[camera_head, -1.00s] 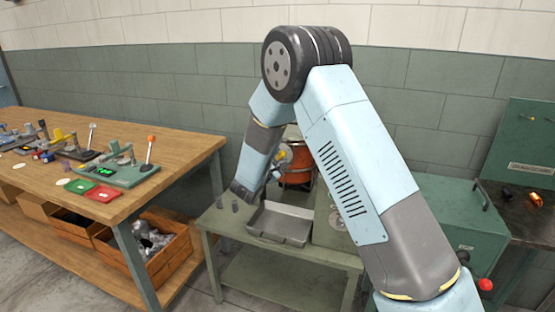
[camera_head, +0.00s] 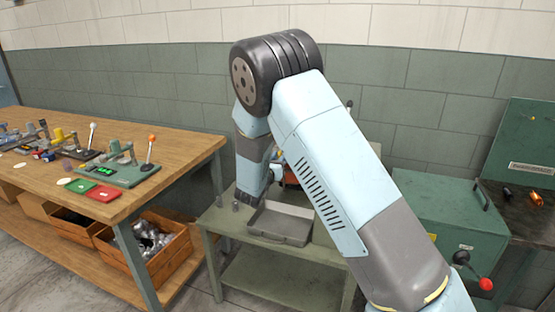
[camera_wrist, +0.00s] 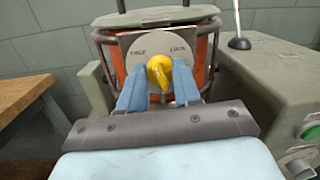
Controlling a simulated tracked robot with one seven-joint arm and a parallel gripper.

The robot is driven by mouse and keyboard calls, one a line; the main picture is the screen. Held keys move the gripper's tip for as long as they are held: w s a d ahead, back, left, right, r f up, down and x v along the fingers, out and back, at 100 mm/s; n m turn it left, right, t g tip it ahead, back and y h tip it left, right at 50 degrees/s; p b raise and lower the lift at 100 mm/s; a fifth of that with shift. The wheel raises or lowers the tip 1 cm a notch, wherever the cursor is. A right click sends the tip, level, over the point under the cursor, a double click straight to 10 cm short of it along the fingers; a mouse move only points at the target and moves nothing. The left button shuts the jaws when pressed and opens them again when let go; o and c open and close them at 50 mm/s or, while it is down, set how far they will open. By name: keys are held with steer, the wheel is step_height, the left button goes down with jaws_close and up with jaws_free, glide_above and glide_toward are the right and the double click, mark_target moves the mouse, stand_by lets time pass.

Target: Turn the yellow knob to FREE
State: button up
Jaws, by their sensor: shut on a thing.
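The yellow knob (camera_wrist: 159,70) sits on a round grey plate (camera_wrist: 160,48) in the wrist view. The plate carries the words FREE on the left and LOCK on the right. My gripper (camera_wrist: 158,82) has its two blue fingers closed on the knob, one on each side. The knob's upper end shows between the fingertips and leans slightly left of upright. Behind the plate is the orange drum of the coiler (camera_wrist: 120,62), with a grey-green lid. In the head view my arm hides the knob and most of the drum.
In the head view a metal tray (camera_head: 280,238) lies on the green table. A wooden bench (camera_head: 60,165) with levers stands at the left.

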steer(key=n, duration=0.6)
steer(key=shift+a+t+y, duration=0.1)
steer(key=shift+t+y, duration=0.2)
steer(key=shift+y, duration=0.1)
steer(key=o, duration=1.1)
steer(key=shift+c, duration=0.2)
steer(key=v, duration=1.3)
steer(key=shift+s, duration=0.4)
steer(key=shift+f, duration=0.1)
